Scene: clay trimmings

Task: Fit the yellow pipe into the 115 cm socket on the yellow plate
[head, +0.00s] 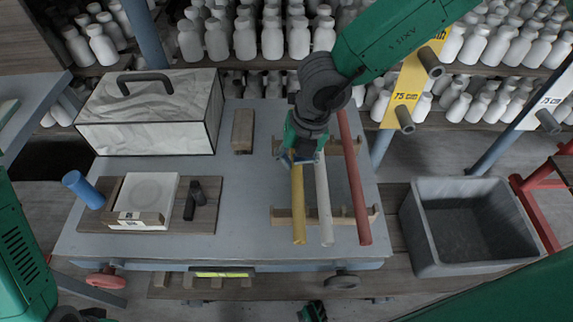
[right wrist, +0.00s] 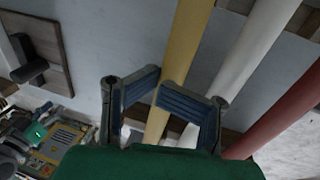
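The yellow pipe (head: 299,210) lies on a low wooden rack on the grey table, left of a white pipe (head: 323,200) and a red pipe (head: 356,190). My right gripper (head: 299,157) is down at the far part of the yellow pipe. In the right wrist view its blue-padded fingertips (right wrist: 160,78) are close together across the yellow pipe (right wrist: 180,45); whether they hold it is unclear. A yellow plate (head: 411,75) stands at the back right, with a grey socket (head: 404,118) by a 75 cm label and another socket (head: 430,62) above.
A marbled box (head: 150,125) and a wooden block (head: 242,130) stand on the table (head: 240,215). A board holds a white tile and dark cylinders. A grey bin (head: 423,235) is right of the table. A white plate (head: 550,105) stands far right. Shelves of white bottles line the back.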

